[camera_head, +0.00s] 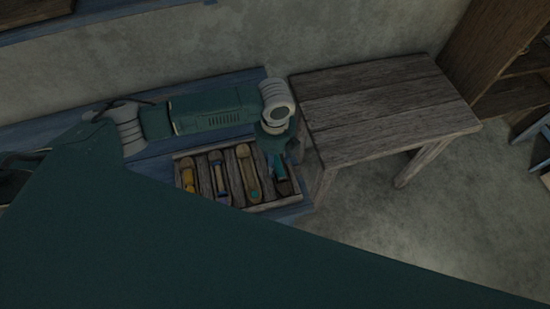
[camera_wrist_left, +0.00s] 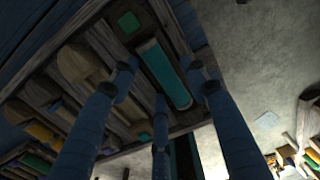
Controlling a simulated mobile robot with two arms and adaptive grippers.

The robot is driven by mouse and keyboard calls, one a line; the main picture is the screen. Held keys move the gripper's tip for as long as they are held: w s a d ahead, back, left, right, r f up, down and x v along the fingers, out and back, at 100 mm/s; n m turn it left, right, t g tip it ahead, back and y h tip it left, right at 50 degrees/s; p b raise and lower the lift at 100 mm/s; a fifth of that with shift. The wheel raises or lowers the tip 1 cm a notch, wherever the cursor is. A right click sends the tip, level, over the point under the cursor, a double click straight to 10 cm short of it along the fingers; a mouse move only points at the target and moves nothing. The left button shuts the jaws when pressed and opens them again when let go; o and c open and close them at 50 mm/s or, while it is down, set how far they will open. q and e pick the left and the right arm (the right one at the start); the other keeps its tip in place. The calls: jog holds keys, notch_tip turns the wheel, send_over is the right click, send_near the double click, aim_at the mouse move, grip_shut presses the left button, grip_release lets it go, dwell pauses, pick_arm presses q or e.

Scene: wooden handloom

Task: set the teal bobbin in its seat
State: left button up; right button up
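The teal bobbin (camera_wrist_left: 165,75) shows in the left wrist view as a teal cylinder lying along the end compartment of a wooden tray (camera_wrist_left: 190,121). In the head view a narrow teal shape, perhaps the bobbin, shows under my left gripper (camera_head: 276,150), over the tray's (camera_head: 268,207) right end compartment. The left gripper's blue fingers stand spread on both sides of the bobbin in the wrist view, with gaps beside it. I cannot tell whether the bobbin rests fully on the compartment floor. A small green square (camera_wrist_left: 128,22) lies beyond the bobbin's far end. My right gripper is not in view.
The other compartments hold a yellow bobbin (camera_head: 188,179), a blue one (camera_head: 219,178) and a pale tan one (camera_head: 249,176). A wooden table (camera_head: 380,105) stands close on the right. A shelf (camera_head: 510,60) stands at the far right. A large dark teal surface blocks the lower head view.

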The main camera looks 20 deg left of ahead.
pick_arm(q)
notch_tip(320, 180, up, 12)
dwell(0.6)
